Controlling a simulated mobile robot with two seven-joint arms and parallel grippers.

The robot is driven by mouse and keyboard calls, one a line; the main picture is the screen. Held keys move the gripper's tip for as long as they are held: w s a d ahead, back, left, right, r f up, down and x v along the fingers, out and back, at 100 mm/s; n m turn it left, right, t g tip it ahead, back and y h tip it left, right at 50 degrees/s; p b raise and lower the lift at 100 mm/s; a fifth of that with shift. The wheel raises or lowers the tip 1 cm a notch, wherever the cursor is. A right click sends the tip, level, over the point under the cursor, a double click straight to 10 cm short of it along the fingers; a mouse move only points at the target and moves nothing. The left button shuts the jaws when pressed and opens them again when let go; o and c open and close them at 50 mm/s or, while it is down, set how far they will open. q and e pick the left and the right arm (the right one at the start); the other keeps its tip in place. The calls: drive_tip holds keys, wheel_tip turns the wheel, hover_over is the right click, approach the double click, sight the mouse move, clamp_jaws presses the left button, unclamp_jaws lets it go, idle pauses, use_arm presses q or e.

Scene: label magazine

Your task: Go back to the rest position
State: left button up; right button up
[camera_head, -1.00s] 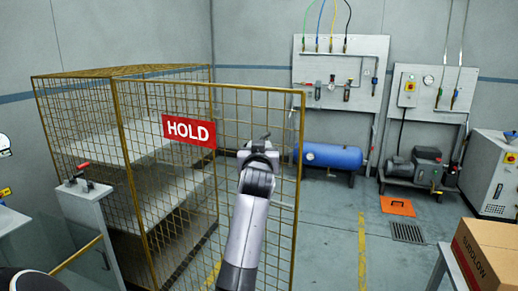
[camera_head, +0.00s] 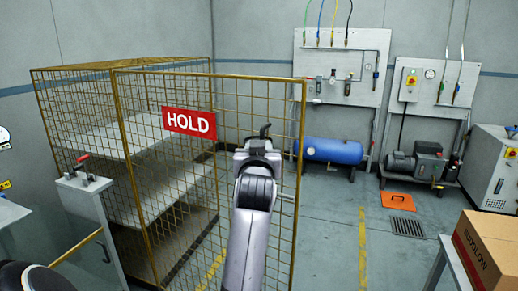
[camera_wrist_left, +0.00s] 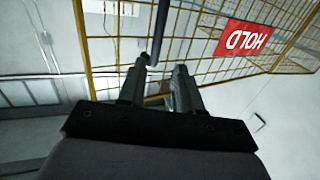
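My left arm rises from the bottom middle of the head view. Its gripper (camera_head: 262,136) is in front of the wire-mesh cage door (camera_head: 235,95), near the door's free right edge. In the left wrist view the two fingers of my left gripper (camera_wrist_left: 163,72) stand apart with a gap between them. A grey bar (camera_wrist_left: 159,30) reaches down to the left fingertip; I cannot tell whether it touches. No object is visibly held. My right gripper is not in view.
The yellow cage (camera_head: 125,68) with shelves stands behind the door, which bears a red HOLD sign (camera_head: 189,122). A post with a red handle (camera_head: 84,190) is at left. A cardboard box (camera_head: 488,245) is at lower right. Floor right of the door is open.

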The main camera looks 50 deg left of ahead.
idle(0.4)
use_arm(q)
drive_tip(key=d+f+m+t+h, duration=0.1)
drive_tip(key=d+f+m+h, duration=0.3)
drive_tip(key=d+f, duration=0.5)
drive_tip(key=d+f+m+t+h, duration=0.1)
drive_tip(key=d+f+m+h, duration=0.35)
drive_tip(key=f, duration=0.85)
drive_tip(key=s+d+f+m+g+h, duration=0.1)
drive_tip(key=s+d+f+g+h, duration=0.1)
drive_tip(key=s+d+f, duration=0.4)
drive_tip(key=s+d+f+m+g+h, duration=0.2)
drive_tip(key=s+d+f+h, duration=0.2)
drive_tip(key=s+f, duration=0.9)
drive_tip(key=s+d, duration=0.1)
drive_tip(key=d, duration=0.2)
drive_tip(key=shift+d+f, duration=0.2)
drive_tip(key=shift+d, duration=0.05)
drive_tip(key=shift+h, duration=0.25)
drive_tip(key=shift+a, duration=0.1)
